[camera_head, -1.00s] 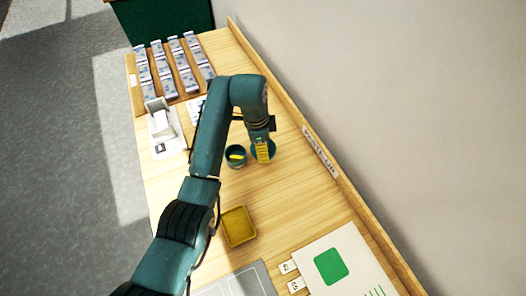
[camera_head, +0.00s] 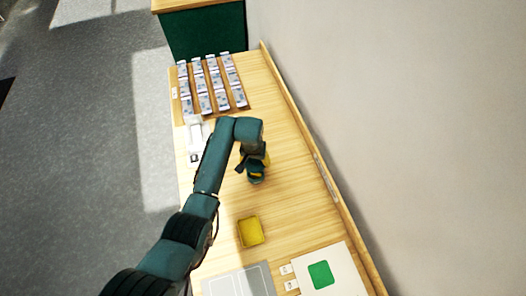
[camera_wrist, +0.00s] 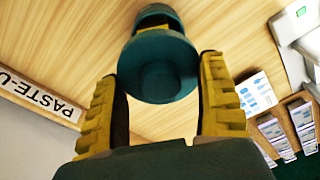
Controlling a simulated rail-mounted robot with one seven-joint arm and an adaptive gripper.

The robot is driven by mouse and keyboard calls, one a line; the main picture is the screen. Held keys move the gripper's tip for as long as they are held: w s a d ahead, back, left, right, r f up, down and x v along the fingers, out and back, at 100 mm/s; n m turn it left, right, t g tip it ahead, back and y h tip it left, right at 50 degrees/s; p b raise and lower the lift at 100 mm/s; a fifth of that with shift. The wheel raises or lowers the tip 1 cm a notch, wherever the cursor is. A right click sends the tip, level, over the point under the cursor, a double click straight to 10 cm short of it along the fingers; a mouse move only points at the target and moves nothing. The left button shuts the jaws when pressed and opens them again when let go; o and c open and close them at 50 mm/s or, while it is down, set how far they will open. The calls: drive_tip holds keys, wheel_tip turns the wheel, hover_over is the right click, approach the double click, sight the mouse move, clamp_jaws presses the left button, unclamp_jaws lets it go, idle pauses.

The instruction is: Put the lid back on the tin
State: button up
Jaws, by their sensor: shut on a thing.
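My gripper (camera_wrist: 160,85) has yellow ribbed fingers and is shut on the lid (camera_wrist: 143,62), a teal disc with a round raised middle facing the wrist camera. The tin (camera_wrist: 157,12), teal with something yellow inside, shows partly behind the lid at the top of the wrist view. The lid overlaps the tin in that picture but sits off to one side; the height between them is hard to tell. In the head view, my gripper (camera_head: 257,162) is over the table just behind the tin (camera_head: 256,179); the lid there is mostly hidden.
A yellow square tray (camera_head: 250,231) lies nearer on the wooden table (camera_head: 290,205). A grey mat (camera_head: 240,283) and a white sheet with a green square (camera_head: 320,275) lie at the near end. Rows of small packs (camera_head: 212,85) stand at the far end. A raised ledge (camera_head: 320,170) runs along the wall.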

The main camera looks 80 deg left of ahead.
drive_tip(key=shift+f+b, duration=2.3)
drive_tip(key=shift+b, duration=0.3)
drive_tip(key=shift+f+b, duration=0.4)
drive_tip(key=shift+f, duration=0.45)
drive_tip(key=shift+r+p, duration=0.1)
drive_tip(key=shift+p, duration=0.4)
drive_tip(key=shift+f, duration=0.2)
drive_tip(key=shift+c, duration=0.2)
drive_tip(key=o, duration=1)
